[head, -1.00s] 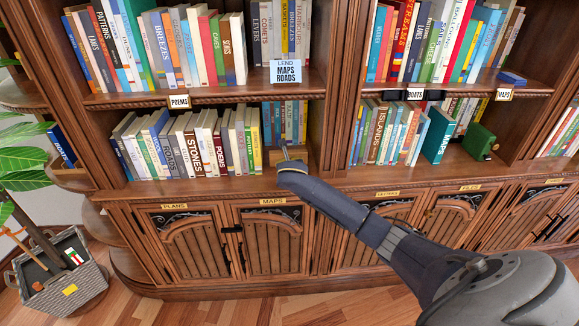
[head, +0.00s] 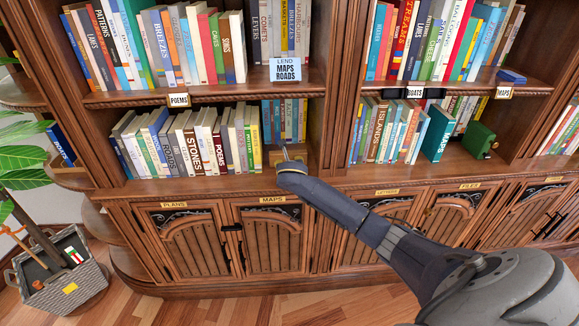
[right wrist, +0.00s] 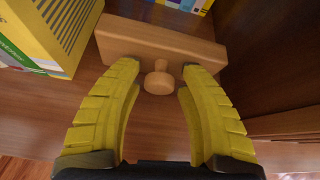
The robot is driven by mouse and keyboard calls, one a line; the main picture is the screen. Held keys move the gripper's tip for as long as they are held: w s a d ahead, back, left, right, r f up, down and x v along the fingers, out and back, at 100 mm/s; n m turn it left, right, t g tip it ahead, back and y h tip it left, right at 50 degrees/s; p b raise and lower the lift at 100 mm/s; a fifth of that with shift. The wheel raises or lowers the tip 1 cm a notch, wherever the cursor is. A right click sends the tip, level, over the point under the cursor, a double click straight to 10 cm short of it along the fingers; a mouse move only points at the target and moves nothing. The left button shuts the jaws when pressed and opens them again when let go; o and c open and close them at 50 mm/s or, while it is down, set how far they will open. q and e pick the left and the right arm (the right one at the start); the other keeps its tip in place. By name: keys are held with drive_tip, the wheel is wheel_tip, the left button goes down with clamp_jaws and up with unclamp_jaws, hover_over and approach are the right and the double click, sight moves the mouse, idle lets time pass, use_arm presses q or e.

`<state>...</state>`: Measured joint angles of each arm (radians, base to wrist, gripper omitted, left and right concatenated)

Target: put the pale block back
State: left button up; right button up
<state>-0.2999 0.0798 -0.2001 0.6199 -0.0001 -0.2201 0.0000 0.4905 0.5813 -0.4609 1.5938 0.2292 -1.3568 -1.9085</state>
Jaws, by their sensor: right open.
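The pale block (right wrist: 162,41) is a plain wooden bar with a round knob (right wrist: 159,78) on its near face. In the right wrist view it lies across the shelf board, beyond my fingertips. My right gripper (right wrist: 162,67) is open, with its yellow ribbed fingers on either side of the knob; I cannot tell whether they touch it. In the head view my right gripper (head: 286,155) is at the lower shelf, in the gap at the right end of the book row, and hides much of the block. My left gripper is not in view.
A yellow book (right wrist: 48,35) stands close to the left of the block. A wooden upright (head: 325,125) bounds the gap on the right. More books (head: 285,118) stand behind the block. A blue sign (head: 286,70) reading "LEND MAPS ROADS" hangs above.

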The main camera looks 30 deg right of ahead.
drive_tip(key=v, duration=1.2)
drive_tip(key=s+a+f+m+y, duration=0.2)
drive_tip(key=a+f+m+y, duration=0.1)
drive_tip(key=a+f+m, duration=0.5)
drive_tip(key=s+a+f+m+y, duration=0.2)
drive_tip(key=a+f+m+y, duration=0.15)
drive_tip(key=a+f, duration=0.45)
drive_tip(key=s+d+f+m+g, duration=0.1)
drive_tip(key=s+f+m, duration=0.2)
drive_tip(key=s+f, duration=0.55)
drive_tip(key=s+d+f+m+g, duration=0.1)
drive_tip(key=s+f+m+g, duration=0.2)
drive_tip(key=f, duration=1.1)
drive_tip(key=s+d+f+m, duration=0.1)
drive_tip(key=s+f+m, duration=0.2)
drive_tip(key=s+f, duration=0.65)
drive_tip(key=s+f+m+g, duration=0.1)
drive_tip(key=s+f, duration=0.5)
drive_tip(key=s, duration=0.6)
drive_tip(key=s+a+f+m+g, duration=0.1)
drive_tip(key=s+f+m+g, duration=0.1)
drive_tip(key=s+f+m, duration=0.2)
drive_tip(key=s+f+m+g, duration=0.2)
drive_tip(key=s+f, duration=0.7)
drive_tip(key=s, duration=1)
drive_tip(key=shift+s+a+f+m, duration=0.25)
drive_tip(key=shift+s+f+m, duration=0.1)
drive_tip(key=shift+m, duration=0.1)
drive_tip(key=shift+h, duration=0.25)
